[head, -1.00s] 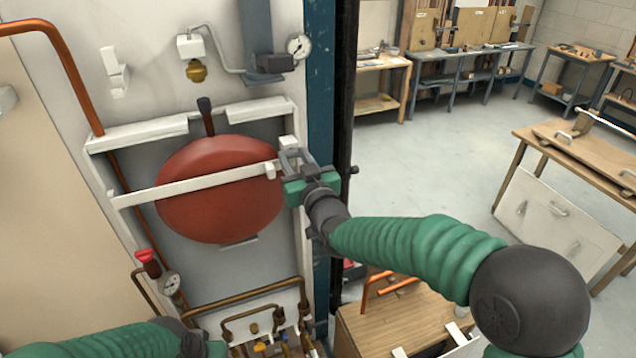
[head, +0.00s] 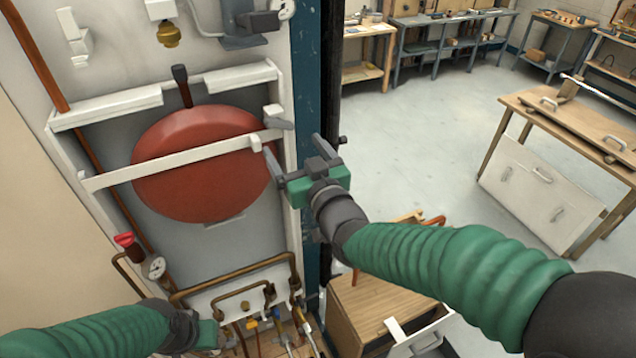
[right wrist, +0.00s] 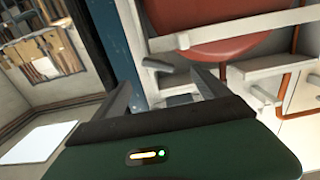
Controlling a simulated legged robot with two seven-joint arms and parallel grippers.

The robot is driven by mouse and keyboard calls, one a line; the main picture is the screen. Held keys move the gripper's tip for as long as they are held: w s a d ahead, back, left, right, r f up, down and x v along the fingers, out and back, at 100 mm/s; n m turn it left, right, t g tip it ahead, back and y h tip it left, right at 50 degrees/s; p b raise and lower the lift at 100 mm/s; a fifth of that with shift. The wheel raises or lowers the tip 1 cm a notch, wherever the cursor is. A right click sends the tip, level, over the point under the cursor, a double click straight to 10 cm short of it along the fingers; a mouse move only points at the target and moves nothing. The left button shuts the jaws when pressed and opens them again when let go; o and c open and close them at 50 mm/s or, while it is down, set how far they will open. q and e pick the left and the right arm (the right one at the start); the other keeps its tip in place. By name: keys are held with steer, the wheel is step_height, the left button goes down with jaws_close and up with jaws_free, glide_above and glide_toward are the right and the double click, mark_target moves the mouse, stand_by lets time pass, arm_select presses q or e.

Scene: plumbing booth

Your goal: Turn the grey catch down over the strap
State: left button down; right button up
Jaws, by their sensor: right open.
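The grey catch (head: 279,123) sticks out sideways to the right from a white block on the frame's right side, just above the strap's right end. The white strap (head: 180,163) crosses the front of the red round vessel (head: 185,190). My right gripper (head: 294,146) is open and empty, below and right of the catch, apart from it.
A blue post (head: 309,80) stands right beside the frame. Copper pipes and a red-handled valve (head: 126,241) with a gauge lie below the vessel. A wooden cabinet (head: 375,300) with an open drawer is below my right arm.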

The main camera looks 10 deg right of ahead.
arm_select(q)
steer(key=shift+r+p, duration=0.25)
steer(key=shift+p, duration=0.05)
arm_select(e)
steer(key=v, duration=1)
steer(key=shift+d, duration=0.1)
arm_select(q)
steer(key=shift+w+a+f, duration=0.1)
steer(key=shift+f, duration=0.05)
steer(key=shift+f, duration=0.1)
